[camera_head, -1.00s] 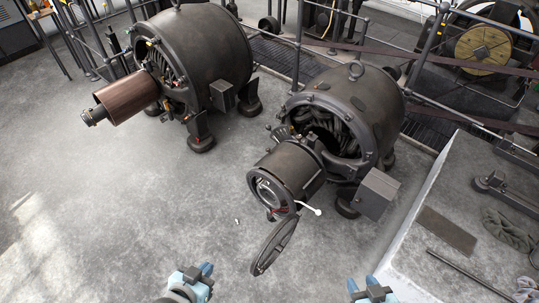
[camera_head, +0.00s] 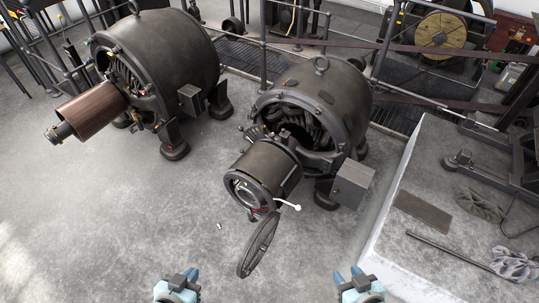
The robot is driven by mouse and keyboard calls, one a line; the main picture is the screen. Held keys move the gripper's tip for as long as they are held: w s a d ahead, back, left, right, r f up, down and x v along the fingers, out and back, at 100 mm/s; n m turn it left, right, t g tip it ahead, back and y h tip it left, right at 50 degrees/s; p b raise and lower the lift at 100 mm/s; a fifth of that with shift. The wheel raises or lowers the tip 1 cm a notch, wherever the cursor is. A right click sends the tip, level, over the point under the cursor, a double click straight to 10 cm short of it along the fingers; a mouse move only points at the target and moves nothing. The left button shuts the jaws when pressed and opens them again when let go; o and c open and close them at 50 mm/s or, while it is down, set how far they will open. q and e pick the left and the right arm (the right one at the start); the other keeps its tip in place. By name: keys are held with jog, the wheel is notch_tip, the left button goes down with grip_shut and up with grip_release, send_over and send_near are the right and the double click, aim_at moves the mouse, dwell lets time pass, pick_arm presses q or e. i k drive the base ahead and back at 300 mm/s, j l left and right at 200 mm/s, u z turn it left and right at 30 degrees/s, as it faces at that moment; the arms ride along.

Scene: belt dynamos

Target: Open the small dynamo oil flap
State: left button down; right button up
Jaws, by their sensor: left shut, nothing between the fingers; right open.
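The small dynamo (camera_head: 318,100) stands at the centre right in the head view, a dark drum with a narrower cylinder (camera_head: 262,172) sticking out toward me. A round dark flap (camera_head: 259,246) hangs at the front end of this cylinder, swung away from the round opening. A thin white-tipped lever (camera_head: 288,204) sticks out to the right beside the opening. My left gripper (camera_head: 189,274) is shut and empty at the bottom edge, left of and below the flap. My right gripper (camera_head: 347,274) is open and empty at the bottom edge, right of the flap. Neither touches the dynamo.
A larger dynamo (camera_head: 165,60) with a brown cylinder (camera_head: 90,115) stands at the upper left. A grey box (camera_head: 352,184) juts from the small dynamo's right side. A raised concrete block (camera_head: 400,250) lies at the right with a rod and cloths. Railings stand behind. The left floor is clear.

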aim_at(285, 134)
jog(key=k+l+u, duration=0.15)
jog(key=l, duration=0.3)
jog(key=k+l+u, duration=0.1)
jog(key=l, duration=0.3)
jog(key=k+l+u, duration=0.15)
jog(key=l, duration=0.25)
jog(key=j+z, duration=0.1)
jog(key=j, duration=0.8)
jog(key=k+j+z, duration=0.15)
jog(key=j, duration=0.75)
jog(key=i+j, duration=0.1)
jog(key=j, duration=0.25)
jog(key=i+j+z, duration=0.15)
jog(key=j, duration=0.6)
jog(key=i+j+z, duration=0.1)
jog(key=j, duration=0.2)
jog(key=i+j+z, duration=0.1)
jog(key=i+j, duration=0.15)
jog(key=i+j+z, duration=0.1)
jog(key=j, duration=0.35)
jog(key=i+j+z, duration=0.1)
jog(key=i, duration=0.3)
jog(key=i+j+z, duration=0.1)
jog(key=i+j, duration=0.15)
jog(key=i, duration=0.2)
jog(key=i+j+z, duration=0.1)
jog(key=i, duration=0.3)
jog(key=j, duration=0.1)
